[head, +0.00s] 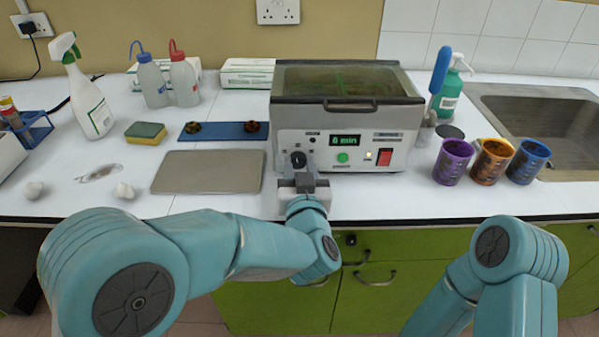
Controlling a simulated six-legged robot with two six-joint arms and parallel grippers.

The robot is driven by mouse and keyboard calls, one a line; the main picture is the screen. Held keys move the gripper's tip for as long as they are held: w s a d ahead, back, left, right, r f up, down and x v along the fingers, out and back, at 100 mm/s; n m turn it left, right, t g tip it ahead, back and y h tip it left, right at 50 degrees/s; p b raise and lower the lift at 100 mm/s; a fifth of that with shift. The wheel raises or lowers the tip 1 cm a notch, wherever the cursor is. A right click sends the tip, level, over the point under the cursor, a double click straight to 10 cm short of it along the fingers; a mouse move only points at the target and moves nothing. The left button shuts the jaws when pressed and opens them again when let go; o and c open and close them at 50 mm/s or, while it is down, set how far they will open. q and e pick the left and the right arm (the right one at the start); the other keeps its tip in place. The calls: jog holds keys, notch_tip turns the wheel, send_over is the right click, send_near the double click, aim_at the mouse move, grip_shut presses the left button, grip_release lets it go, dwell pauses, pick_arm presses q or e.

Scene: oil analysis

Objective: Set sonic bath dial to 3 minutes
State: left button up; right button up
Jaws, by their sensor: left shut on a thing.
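The sonic bath (347,117) stands on the white counter, a grey box with a dark translucent lid. Its display (345,141) reads what looks like "0 min" or "6 min"; I cannot tell which. A green button (343,157) sits below the display, and a red switch (384,157) is to the right. The black dial (298,159) is at the left of the front panel. My left gripper (298,172) is at the dial, shut on it; the fingertips partly hide it. My right arm is at the lower right, and its gripper is not visible.
Purple (453,161), orange (491,161) and blue (528,161) mugs stand right of the bath, before the sink (545,122). A metal plate (208,172) lies to the left. A sponge (146,132), spray bottle (86,95) and wash bottles (152,82) stand farther left.

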pick_arm(q)
jog(key=n+b, duration=0.4)
jog(key=n, duration=0.1)
jog(key=shift+a+f, duration=0.1)
jog(key=shift+f, duration=0.05)
jog(key=shift+r+n+g+h+b, duration=0.1)
jog(key=shift+n+g+h+b, duration=0.05)
jog(key=shift+n+b, duration=0.85)
jog(key=shift+r+n+g+h+b, duration=0.15)
jog(key=shift+n+b, duration=0.5)
jog(key=shift+n, duration=0.55)
jog(key=o, duration=1)
jog(key=shift+o, duration=0.2)
jog(key=shift+f, duration=0.1)
